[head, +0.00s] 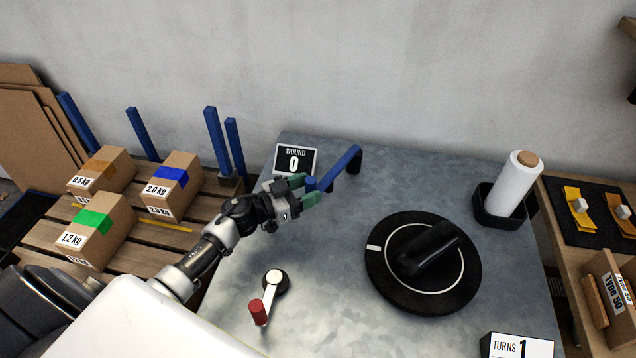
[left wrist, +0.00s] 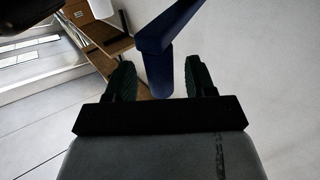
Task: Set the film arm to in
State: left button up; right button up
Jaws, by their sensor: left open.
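The film arm (head: 343,167) is a blue bar on a dark pivot post at the back left of the grey metal table. Its free end, with a short blue peg, points toward the front left. My left gripper (head: 305,190) has green fingers and is open at that free end. In the left wrist view the blue peg of the film arm (left wrist: 158,72) stands between the two open fingers (left wrist: 157,82). Whether a finger touches the peg cannot be told. My right gripper is not in view.
The grey table (head: 335,235) bears a sign reading WOUND 0 (head: 296,160), a red-handled crank (head: 258,311), a black turntable (head: 388,284), a white film roll (head: 515,184) and a TURNS 1 sign (head: 520,347). Cartons (head: 95,228) stand on a pallet at left.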

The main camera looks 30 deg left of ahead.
aim_at(318, 185)
pick_arm(q)
jog(key=shift+x, duration=1.15)
jog(key=shift+w+d, duration=0.25)
jog(key=shift+w, duration=0.1)
jog(key=shift+c, duration=0.2)
grip_shut()
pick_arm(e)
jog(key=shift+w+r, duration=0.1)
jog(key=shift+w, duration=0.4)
